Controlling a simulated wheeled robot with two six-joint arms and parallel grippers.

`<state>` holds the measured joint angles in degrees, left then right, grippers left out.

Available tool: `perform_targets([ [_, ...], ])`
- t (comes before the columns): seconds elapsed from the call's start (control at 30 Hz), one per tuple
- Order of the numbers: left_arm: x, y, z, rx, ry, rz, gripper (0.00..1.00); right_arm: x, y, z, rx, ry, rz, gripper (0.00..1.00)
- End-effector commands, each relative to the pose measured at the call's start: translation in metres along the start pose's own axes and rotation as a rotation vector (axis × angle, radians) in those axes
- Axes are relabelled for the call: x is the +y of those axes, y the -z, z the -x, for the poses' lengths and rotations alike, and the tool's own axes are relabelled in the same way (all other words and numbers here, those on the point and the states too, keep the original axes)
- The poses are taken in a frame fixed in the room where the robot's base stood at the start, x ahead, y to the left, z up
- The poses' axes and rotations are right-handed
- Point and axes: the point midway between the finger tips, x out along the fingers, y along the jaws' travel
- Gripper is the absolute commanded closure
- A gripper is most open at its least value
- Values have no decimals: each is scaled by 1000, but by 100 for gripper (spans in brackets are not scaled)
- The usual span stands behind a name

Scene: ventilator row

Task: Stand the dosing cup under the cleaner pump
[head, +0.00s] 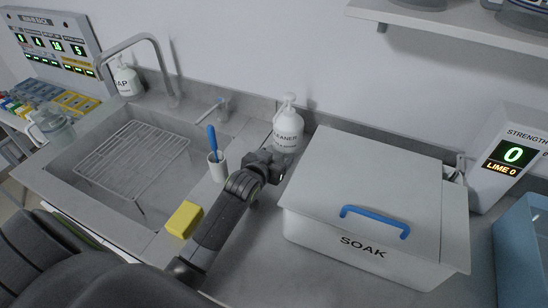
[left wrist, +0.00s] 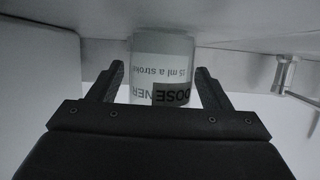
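The cleaner pump (head: 287,130) is a white bottle with a pump top, upright at the back wall between the sink and the soak bin. My left gripper (head: 279,172) is low at its front. In the left wrist view the two fingers (left wrist: 160,88) stand apart, with a pale, labelled form between them. A dark DOSE label (left wrist: 173,94) there appears to be the dosing cup's, overlapping the bottle's lettering. The cup's outline is unclear, and I cannot tell whether the fingers touch it. In the head view the cup is not distinguishable. My right gripper is not in view.
The lidded SOAK bin (head: 365,198) with a blue handle stands close on the right. Left are a holder with a blue-handled brush (head: 216,163), a yellow sponge (head: 184,219) and the sink with a wire rack (head: 131,160). A strength display (head: 508,157) stands far right.

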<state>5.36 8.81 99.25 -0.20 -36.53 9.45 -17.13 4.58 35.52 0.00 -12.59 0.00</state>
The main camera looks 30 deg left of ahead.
Motion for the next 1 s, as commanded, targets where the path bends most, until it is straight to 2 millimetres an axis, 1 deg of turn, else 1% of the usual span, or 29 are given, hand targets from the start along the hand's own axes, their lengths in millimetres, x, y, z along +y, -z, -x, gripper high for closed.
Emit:
perform_targets([
  [0.03, 0, -14, -1, -27, 1, 12, 28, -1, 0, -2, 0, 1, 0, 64],
  [0.17, 0, -14, 0, -27, 1, 13, 28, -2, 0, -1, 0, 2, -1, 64],
  [0.23, 0, -9, 1, -27, 0, 14, 28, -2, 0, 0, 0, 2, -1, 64],
  [0.3, 0, -2, 4, -26, 1, 13, 28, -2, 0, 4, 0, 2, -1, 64],
  [0.37, 0, -3, 10, -25, 1, 12, 28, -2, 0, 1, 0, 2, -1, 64],
  [0.47, 0, -1, 24, -21, 1, 11, 28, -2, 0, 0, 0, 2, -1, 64],
  [0.8, 0, 4, 82, -14, 1, 7, 28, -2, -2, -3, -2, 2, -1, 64],
  [1.0, 0, 5, 109, -14, 1, 7, 28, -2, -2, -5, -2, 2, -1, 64],
])
